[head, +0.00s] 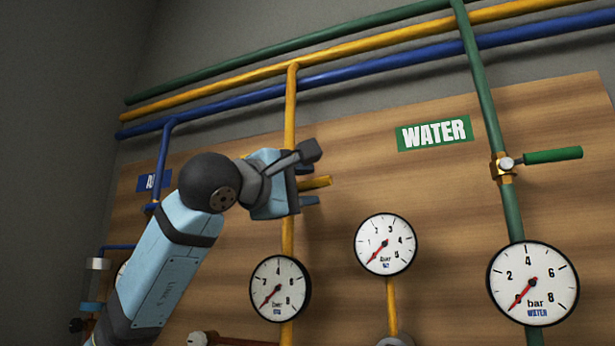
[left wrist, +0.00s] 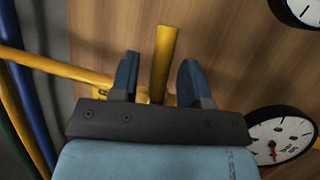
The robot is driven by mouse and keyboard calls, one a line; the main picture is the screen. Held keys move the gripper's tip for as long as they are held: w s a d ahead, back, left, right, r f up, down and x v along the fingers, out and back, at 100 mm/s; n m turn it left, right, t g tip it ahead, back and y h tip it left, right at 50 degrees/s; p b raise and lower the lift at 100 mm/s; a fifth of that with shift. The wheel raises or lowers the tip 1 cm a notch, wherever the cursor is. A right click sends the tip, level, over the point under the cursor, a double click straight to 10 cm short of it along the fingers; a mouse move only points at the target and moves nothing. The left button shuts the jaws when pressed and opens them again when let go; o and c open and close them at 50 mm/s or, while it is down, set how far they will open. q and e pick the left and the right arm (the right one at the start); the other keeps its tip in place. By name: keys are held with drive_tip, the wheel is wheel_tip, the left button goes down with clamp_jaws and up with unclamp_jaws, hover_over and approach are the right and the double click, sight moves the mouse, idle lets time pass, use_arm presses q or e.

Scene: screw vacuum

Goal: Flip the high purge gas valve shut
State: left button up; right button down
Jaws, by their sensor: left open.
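The yellow gas valve handle (head: 316,183) sits on the vertical yellow pipe (head: 290,110) and points right, nearly level, across the pipe's line. The valve body is hidden behind my left gripper (head: 308,175). In the left wrist view the handle (left wrist: 164,58) stands between the two blue fingers of my left gripper (left wrist: 159,68), which is open. A gap shows on each side of the handle near the fingertips. My right gripper is not in view.
Gauges (head: 280,288) (head: 385,244) (head: 532,284) are on the wooden board (head: 360,170). A blue pipe (head: 163,155) runs down at the left.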

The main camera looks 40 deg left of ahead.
use_arm(q)
drive_tip(key=shift+w+d+r, duration=0.1)
drive_tip(key=shift+w, duration=0.45)
clamp_jaws()
drive_tip(key=shift+f+m+g+h, duration=0.25)
drive_tip(key=shift+m+g+h, duration=0.05)
drive_tip(key=shift+m, duration=0.4)
unclamp_jaws()
drive_tip(key=shift+s, duration=0.2)
